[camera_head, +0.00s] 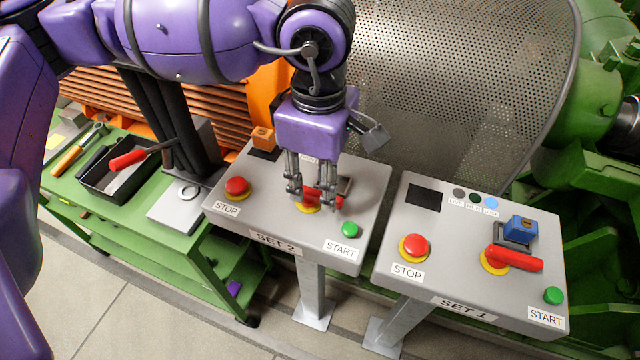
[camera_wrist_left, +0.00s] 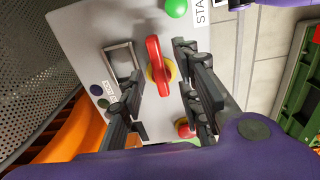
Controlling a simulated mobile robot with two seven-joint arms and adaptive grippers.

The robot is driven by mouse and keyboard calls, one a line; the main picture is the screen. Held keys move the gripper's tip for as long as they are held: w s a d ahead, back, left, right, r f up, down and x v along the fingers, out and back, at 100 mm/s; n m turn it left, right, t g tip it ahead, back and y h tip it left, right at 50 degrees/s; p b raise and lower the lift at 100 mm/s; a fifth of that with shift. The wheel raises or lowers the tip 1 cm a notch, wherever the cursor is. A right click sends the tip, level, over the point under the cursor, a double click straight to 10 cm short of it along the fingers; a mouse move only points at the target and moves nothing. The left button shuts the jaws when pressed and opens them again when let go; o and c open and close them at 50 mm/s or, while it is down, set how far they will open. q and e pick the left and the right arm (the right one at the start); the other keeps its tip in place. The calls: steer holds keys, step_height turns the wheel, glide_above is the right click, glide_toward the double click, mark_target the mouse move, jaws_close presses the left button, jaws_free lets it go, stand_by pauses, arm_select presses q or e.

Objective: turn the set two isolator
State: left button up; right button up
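The set two isolator is a red handle (camera_head: 327,197) on a yellow round base, in the middle of the grey SET 2 panel (camera_head: 222,200). In the left wrist view the red handle (camera_wrist_left: 157,66) points along the picture's vertical, with a grey metal loop (camera_wrist_left: 120,58) beside it. My left gripper (camera_head: 314,192) is over the isolator, pointing down. Its fingers are apart, one on each side of the handle in the wrist view; I cannot tell whether they touch it. In the head view the fingers partly hide the handle. My right gripper is not in view.
The SET 2 panel has a red STOP button (camera_head: 237,188), a green START button (camera_head: 350,229) and an orange block (camera_head: 263,138). The SET 1 panel (camera_head: 456,268) stands to the right with its own red isolator (camera_head: 514,259) and blue padlock (camera_head: 521,229). A perforated guard (camera_head: 450,80) rises behind.

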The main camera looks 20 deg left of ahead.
mark_target(319, 197)
arm_select(q)
step_height(319, 197, down, 2)
steer(key=shift+w, duration=0.1)
steer(key=shift+f, duration=0.2)
jaws_close()
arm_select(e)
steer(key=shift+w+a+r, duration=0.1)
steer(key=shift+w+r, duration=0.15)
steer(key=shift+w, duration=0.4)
